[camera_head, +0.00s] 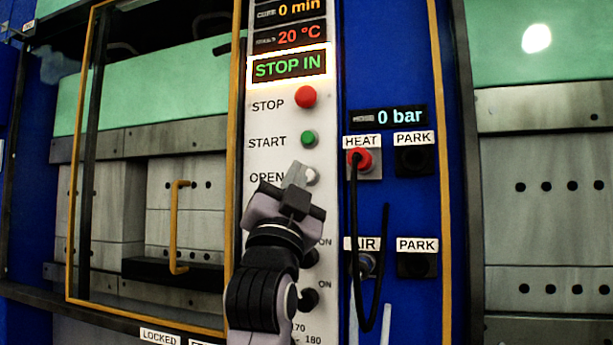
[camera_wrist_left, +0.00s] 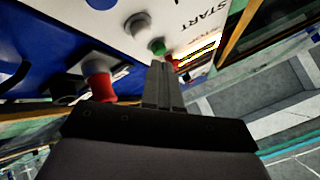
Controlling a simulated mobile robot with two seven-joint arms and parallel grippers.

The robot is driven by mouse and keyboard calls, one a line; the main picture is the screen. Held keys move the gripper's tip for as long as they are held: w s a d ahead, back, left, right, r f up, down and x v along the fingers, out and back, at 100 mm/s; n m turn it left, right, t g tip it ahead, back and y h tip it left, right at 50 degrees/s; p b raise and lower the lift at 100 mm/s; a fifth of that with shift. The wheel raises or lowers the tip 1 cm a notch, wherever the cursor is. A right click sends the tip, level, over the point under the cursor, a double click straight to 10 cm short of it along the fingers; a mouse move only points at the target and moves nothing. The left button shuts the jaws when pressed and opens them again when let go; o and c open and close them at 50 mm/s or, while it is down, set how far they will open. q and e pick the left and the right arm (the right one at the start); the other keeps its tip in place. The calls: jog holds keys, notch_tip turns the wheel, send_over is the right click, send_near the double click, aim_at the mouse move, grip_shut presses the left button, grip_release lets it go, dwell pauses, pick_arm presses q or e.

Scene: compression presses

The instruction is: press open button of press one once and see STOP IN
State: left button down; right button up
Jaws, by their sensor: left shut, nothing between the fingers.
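The panel display (camera_head: 290,66) reads STOP IN in green letters. Below it are the red STOP button (camera_head: 306,97), the green START button (camera_head: 309,139) and the white OPEN button (camera_head: 312,176). My left gripper (camera_head: 298,174) is shut and empty, its tips just left of the OPEN button and partly covering its label. In the left wrist view the closed fingers (camera_wrist_left: 161,75) point at the panel, below the white button (camera_wrist_left: 138,25) and near the green button (camera_wrist_left: 157,47). I cannot tell whether they touch anything. My right gripper is not in view.
Right of the buttons, a red plug (camera_head: 361,160) with a black cable sits under HEAT, beside a PARK socket (camera_head: 414,160). Below is the AIR connection (camera_head: 364,264) with another PARK socket (camera_head: 416,264). A yellow-framed door with a yellow handle (camera_head: 174,228) stands at left.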

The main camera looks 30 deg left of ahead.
pick_arm(q)
jog(key=s, duration=0.3)
jog(key=shift+s+d, duration=0.2)
jog(key=shift+d, duration=0.2)
dwell(0.6)
